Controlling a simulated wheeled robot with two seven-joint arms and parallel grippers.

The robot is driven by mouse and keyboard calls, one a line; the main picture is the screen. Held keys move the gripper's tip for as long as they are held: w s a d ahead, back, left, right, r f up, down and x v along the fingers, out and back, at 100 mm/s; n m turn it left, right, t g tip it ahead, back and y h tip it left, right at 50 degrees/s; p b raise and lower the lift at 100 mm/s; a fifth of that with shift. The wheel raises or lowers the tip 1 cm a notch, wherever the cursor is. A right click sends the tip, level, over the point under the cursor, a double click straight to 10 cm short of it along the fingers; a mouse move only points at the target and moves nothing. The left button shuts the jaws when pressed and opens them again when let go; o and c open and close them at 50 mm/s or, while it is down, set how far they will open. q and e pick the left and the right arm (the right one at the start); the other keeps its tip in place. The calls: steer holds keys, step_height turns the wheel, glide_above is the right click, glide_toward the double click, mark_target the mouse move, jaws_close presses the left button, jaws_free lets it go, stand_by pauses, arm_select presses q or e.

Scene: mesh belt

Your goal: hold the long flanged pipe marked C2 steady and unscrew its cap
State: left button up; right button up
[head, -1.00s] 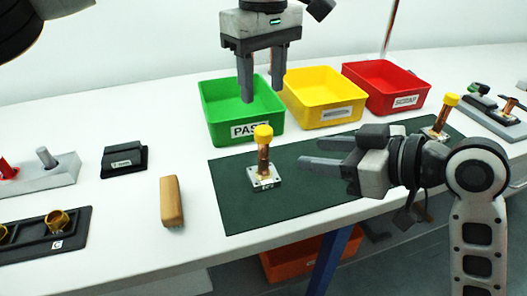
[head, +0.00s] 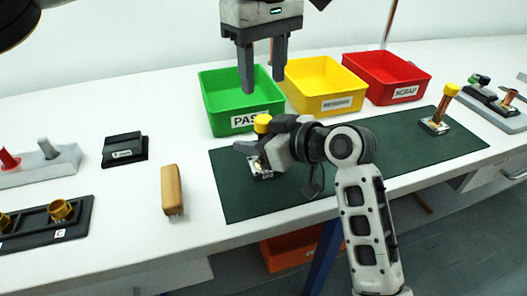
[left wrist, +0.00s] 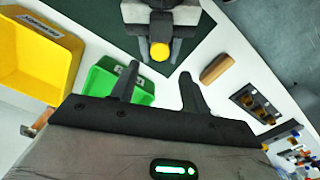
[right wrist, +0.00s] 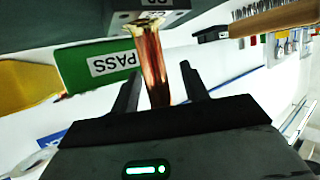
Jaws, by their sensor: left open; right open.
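A copper pipe with a yellow cap (head: 262,123) stands upright on a square metal flange (head: 262,173) on the green mat. Its shaft (right wrist: 152,65) shows in the right wrist view; the flange tag there is too small to read surely. My right gripper (head: 256,152) is low at this pipe, its open fingers on either side of the shaft, which it partly hides in the head view. My left gripper (head: 263,85) is open and empty, pointing down above and behind the cap. In the left wrist view the cap (left wrist: 159,50) lies just beyond the fingertips.
A second yellow-capped copper pipe (head: 440,110) stands at the mat's right end. Green (head: 212,115), yellow (head: 300,103) and red (head: 375,90) bins line the back. A wooden-handled brush (head: 171,188) and a black block (head: 124,150) lie left. The mat's right half (head: 395,150) is mostly clear.

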mark_target(263, 119)
jaws_close()
arm_select(q)
steer(key=shift+f, duration=4)
steer(key=c, duration=1)
steer(key=n, duration=0.3)
